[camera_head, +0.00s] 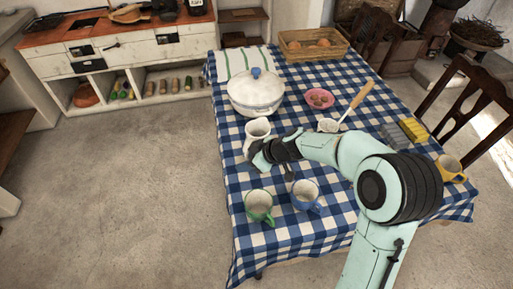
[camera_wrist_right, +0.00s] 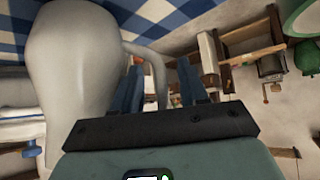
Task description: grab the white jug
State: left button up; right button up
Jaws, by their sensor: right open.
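The white jug (camera_head: 257,128) stands upright on the blue-and-white checked cloth, near the table's left edge. My right gripper (camera_head: 262,158) is at the near side of the jug, and my wrist hides the jug's lower part. In the right wrist view the jug (camera_wrist_right: 72,65) is large at the left. My right gripper (camera_wrist_right: 162,85) is open there, and the jug's handle (camera_wrist_right: 155,60) shows between its two fingers. I cannot tell whether a finger touches it. My left gripper is not in view.
A green mug (camera_head: 259,208) and a blue mug (camera_head: 305,196) stand close in front of my right gripper. A white lidded tureen (camera_head: 256,94) stands behind the jug. A pink bowl (camera_head: 319,98) is to the right. Open floor lies left of the table.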

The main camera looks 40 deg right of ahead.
grip_shut()
dwell(1.4)
